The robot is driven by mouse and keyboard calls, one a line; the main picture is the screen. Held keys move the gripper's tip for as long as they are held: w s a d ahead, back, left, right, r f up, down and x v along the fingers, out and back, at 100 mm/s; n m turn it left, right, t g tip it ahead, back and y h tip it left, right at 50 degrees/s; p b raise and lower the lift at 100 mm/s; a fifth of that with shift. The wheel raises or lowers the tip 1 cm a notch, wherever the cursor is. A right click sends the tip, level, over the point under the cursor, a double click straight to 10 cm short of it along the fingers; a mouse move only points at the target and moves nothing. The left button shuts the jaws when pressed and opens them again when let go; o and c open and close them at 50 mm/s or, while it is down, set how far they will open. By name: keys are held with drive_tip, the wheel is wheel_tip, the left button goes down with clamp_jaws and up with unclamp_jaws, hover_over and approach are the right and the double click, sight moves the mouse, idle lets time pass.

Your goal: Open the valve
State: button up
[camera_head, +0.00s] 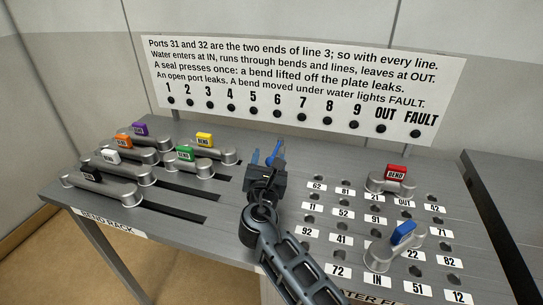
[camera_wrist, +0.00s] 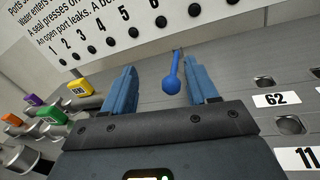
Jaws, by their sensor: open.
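The valve shows as a blue lever with a rounded knob (camera_wrist: 171,82) in the wrist view, on a thin stem at the back of the grey bench. In the head view a small part of the blue lever (camera_head: 278,148) shows just beyond my fingers. My gripper (camera_head: 265,159) is over the middle of the bench, pointing at the back panel. In the wrist view my gripper (camera_wrist: 161,70) has its two blue fingers apart, and the knob appears between them, nearer the right finger. I cannot tell whether either finger touches it.
The bend rack (camera_head: 113,225) on the left holds several bends with coloured handles. On the right, the port plate bears a red-handled bend (camera_head: 390,182) and a blue-handled bend (camera_head: 381,257) among numbered ports. A white sign panel (camera_head: 300,60) with dark indicator lamps stands behind.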

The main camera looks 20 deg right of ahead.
sight(271, 159)
drive_tip(key=f, duration=0.3)
drive_tip(key=f+b, duration=0.1)
drive_tip(key=f, duration=0.1)
drive_tip(key=shift+w+d, duration=0.2)
drive_tip(key=shift+w, duration=0.15)
drive_tip(key=b+x, duration=0.2)
drive_tip(key=x, duration=0.3)
drive_tip(key=shift+w+b, duration=0.2)
drive_tip(key=shift+b, duration=0.15)
drive_tip(key=shift+w+d+r, duration=0.2)
drive_tip(key=shift+w+d, duration=0.1)
drive_tip(key=shift+w, duration=0.3)
drive_tip(key=shift+c, duration=0.2)
clamp_jaws()
